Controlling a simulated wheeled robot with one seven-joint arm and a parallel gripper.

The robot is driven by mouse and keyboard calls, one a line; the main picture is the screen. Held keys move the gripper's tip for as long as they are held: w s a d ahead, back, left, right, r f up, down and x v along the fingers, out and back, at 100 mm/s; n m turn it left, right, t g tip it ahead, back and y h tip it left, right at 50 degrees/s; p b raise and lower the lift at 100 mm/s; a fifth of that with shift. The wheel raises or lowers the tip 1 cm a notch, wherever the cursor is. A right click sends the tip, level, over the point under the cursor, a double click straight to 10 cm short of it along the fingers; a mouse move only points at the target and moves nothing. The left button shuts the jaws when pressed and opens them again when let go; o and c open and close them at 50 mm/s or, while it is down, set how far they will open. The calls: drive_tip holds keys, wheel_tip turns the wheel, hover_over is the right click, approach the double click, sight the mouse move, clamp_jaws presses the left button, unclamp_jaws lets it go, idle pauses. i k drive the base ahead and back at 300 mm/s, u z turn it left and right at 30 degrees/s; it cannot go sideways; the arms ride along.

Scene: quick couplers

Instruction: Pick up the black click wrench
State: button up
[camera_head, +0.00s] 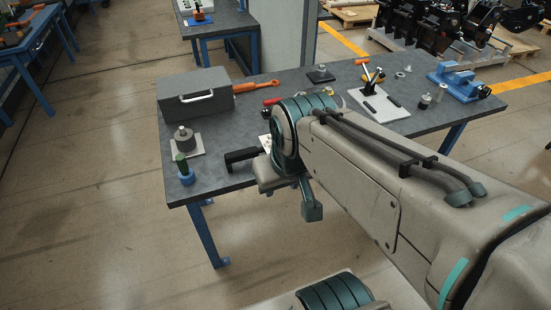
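I cannot clearly make out a black click wrench in the head view. A small red and dark piece (272,101) shows just behind my wrist and is partly hidden by it; I cannot tell what it belongs to. My gripper (232,160) is seen from the side as a black shape over the front left part of the table. My arm hides the surface behind it. I cannot see both fingertips apart, and nothing is visibly held.
The grey table (225,180) carries a grey toolbox (197,96), an orange tool (258,86), a block with a grey cylinder (185,140), a green-topped blue piece (184,170), a white plate fixture (378,104) and a blue vise (456,82). Bare tabletop shows left of my gripper.

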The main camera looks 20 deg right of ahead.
sight(245, 154)
drive_tip(key=k, duration=0.25)
drive_tip(key=u, duration=1.05)
drive_tip(key=i, duration=0.9)
drive_tip(key=z, duration=2.2)
